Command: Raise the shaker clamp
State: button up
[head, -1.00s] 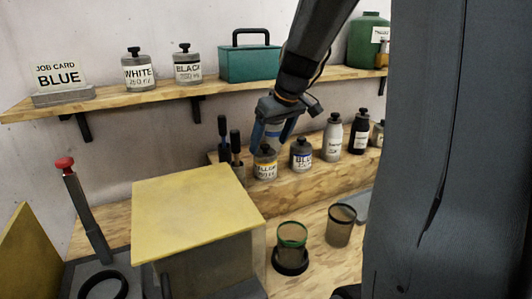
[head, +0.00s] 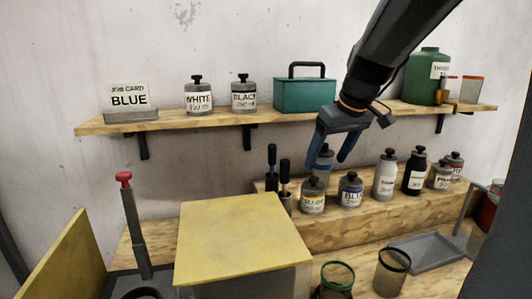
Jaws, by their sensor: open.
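A grey post with a red knob (head: 124,178) stands upright at the left, rising from a grey base with a dark ring (head: 143,293) beside it. It looks like the shaker clamp, but its lower end is cut off by the picture edge. My gripper (head: 328,160) is open and empty. It points down above the yellow-labelled bottle (head: 312,196) and the blue-labelled bottle (head: 350,190), well to the right of the red-knobbed post and apart from it.
A box with a yellow top (head: 240,238) stands between the post and the bottles. A yellow panel (head: 62,255) is at far left. The upper shelf (head: 170,122) holds a job card reading BLUE (head: 128,98), white and black bottles and a teal toolbox (head: 304,94). Mesh cups (head: 391,272) stand at lower right.

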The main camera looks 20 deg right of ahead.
aim_at(127, 194)
jog(key=k, duration=1)
